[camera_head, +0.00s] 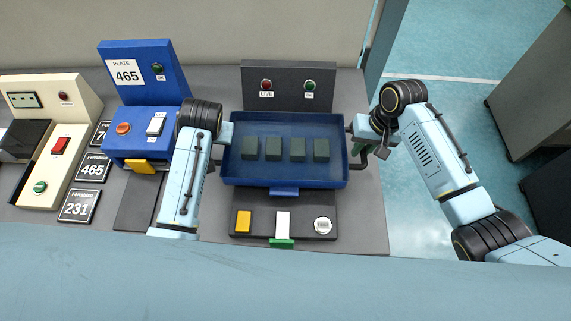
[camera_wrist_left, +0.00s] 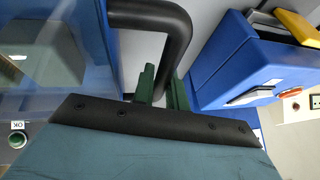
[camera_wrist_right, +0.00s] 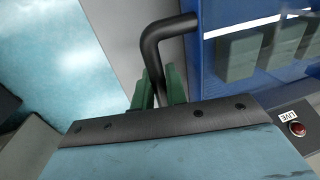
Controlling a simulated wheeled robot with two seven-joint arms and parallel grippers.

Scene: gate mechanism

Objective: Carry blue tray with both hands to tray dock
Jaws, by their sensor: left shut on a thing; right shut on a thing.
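The blue tray (camera_head: 285,182) is in the middle of the head view, in front of a dark panel (camera_head: 290,85) with a red LIVE light and a green OK light. Several dark green blocks (camera_head: 297,150) stand in a row inside it. My left gripper (camera_wrist_left: 162,88) is shut on the black handle (camera_wrist_left: 180,40) at the tray's left side. My right gripper (camera_wrist_right: 158,88) is shut on the black handle (camera_wrist_right: 152,50) at its right side. I cannot tell whether the tray touches the surface beneath. No label marks the tray dock.
A black base (camera_head: 262,222) with a yellow button, a white switch and a round button lies in front of the tray. Left stand a blue PLATE 465 unit (camera_head: 125,75), number plates (camera_head: 79,205) and a cream unit (camera_head: 55,150). The grey table ends just right of the tray.

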